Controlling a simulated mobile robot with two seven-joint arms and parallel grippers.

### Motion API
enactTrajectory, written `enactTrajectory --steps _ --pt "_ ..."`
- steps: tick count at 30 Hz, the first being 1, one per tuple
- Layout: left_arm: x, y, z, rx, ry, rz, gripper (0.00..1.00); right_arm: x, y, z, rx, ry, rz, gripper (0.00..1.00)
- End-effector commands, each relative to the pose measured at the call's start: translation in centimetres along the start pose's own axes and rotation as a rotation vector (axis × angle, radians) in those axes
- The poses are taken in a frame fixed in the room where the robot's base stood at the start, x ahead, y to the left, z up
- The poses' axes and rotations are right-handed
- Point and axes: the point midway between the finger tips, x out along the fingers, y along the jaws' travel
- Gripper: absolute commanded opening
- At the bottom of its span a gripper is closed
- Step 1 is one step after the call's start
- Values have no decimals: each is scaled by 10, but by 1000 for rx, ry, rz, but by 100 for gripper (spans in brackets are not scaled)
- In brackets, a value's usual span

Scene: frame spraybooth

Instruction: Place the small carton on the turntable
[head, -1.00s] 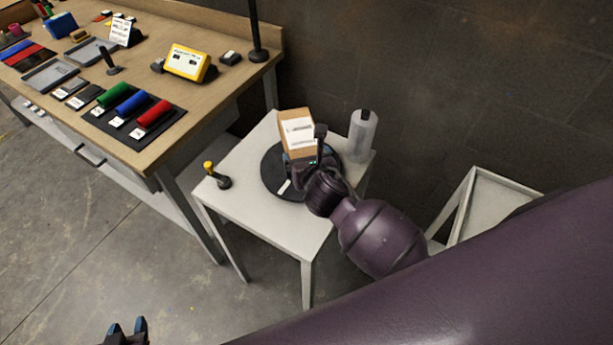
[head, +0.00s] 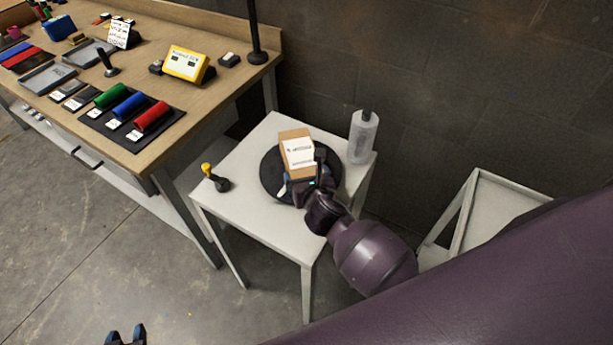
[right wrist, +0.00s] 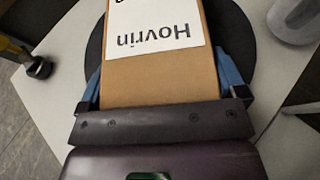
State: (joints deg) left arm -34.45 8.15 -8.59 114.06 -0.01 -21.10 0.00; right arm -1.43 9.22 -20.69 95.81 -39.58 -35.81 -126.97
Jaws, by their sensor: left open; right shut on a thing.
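The small carton (head: 297,152) is a brown box with a white label. It is at the black round turntable (head: 270,176), over its disc; whether its base touches the disc is hidden. My right gripper (head: 307,180) is shut on the carton from the near side. In the right wrist view the carton (right wrist: 160,78) lies between the two blue fingers, and its label reads "Hovrin" upside down. The turntable's dark rim (right wrist: 238,35) shows on both sides of it. My left gripper (head: 126,335) is open and empty at the bottom edge of the head view, above the floor.
The turntable stands on a small white table (head: 245,215). A yellow-topped black handle (head: 215,178) is at its left and a grey cylindrical bottle (head: 362,138) at its right. A wooden workbench (head: 150,150) is at left, a white-framed stand (head: 490,210) at right.

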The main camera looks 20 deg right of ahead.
Motion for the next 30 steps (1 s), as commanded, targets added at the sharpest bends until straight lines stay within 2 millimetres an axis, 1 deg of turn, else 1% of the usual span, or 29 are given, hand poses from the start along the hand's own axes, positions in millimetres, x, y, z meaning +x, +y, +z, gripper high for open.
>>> enactTrajectory --steps 2,3,4,13,16,20,24,30 --pt "0 0 2 0 -4 0 43 1 0 -1 -1 -2 1 51" --pt "-1 0 3 0 -5 -1 43 1 0 -2 -1 0 0 95" --pt "-1 0 3 0 -6 -1 43 1 0 -2 -1 0 0 99" --pt "-2 0 3 0 -6 -1 43 0 0 1 1 0 0 100" --pt "-2 0 1 0 -5 -1 43 -9 0 0 0 1 0 100" --pt "-3 -1 -4 0 -1 0 43 -30 0 1 0 1 1 100" --pt "-4 -1 -9 1 4 0 43 -58 0 1 0 0 1 100" --pt "-5 -1 -14 1 8 0 43 -94 0 1 0 1 0 100"
